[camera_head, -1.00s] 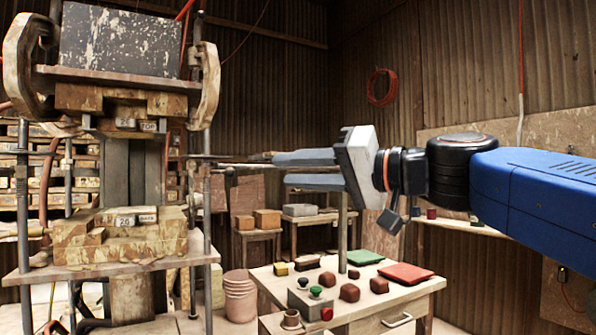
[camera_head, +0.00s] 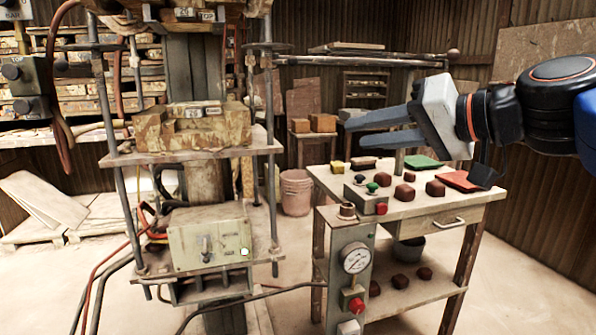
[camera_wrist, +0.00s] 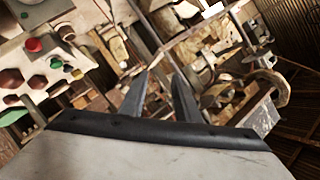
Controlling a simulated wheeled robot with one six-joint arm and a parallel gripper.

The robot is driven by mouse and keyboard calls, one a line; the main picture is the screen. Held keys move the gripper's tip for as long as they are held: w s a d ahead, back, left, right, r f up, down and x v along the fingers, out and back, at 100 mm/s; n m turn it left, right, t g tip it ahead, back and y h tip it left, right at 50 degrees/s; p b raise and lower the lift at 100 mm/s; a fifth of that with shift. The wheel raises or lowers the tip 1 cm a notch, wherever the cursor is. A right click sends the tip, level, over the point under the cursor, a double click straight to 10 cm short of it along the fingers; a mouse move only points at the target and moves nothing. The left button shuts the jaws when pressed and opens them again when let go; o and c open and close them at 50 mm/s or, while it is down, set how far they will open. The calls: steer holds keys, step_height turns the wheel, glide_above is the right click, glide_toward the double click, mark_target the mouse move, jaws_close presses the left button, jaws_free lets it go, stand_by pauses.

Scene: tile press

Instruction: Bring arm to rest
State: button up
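My gripper (camera_head: 340,137) is raised in the head view, to the right of the press and above the far side of the small work table. Its two grey fingers point left and stand apart, with nothing between them. In the wrist view my gripper (camera_wrist: 162,74) also shows two separate dark fingers with a clear gap. The black and blue links of my arm run off the right edge of the head view. The fingers appear clear of everything around them.
The press (camera_head: 262,150) stands on the left with upright rods and a control box (camera_head: 210,243). The work table (camera_head: 405,212) holds several brown lumps, a green tile (camera_head: 424,162) and a red tile (camera_head: 458,180). A gauge post (camera_head: 348,285) stands before it. Open floor lies at right.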

steer(key=s+d+f+g+h, duration=0.2)
steer(key=s+d+f+h, duration=0.1)
steer(key=f, duration=0.9)
steer(key=s+d+f+g+h, duration=0.2)
steer(key=s+d+f+h, duration=0.2)
steer(key=f, duration=0.9)
steer(key=s+d+f+g+h, duration=0.2)
steer(key=s+d+f, duration=0.4)
steer(key=d+f, duration=0.3)
step_height(320, 180, down, 4)
steer(key=shift+r+h, duration=0.15)
steer(key=shift+h, duration=0.55)
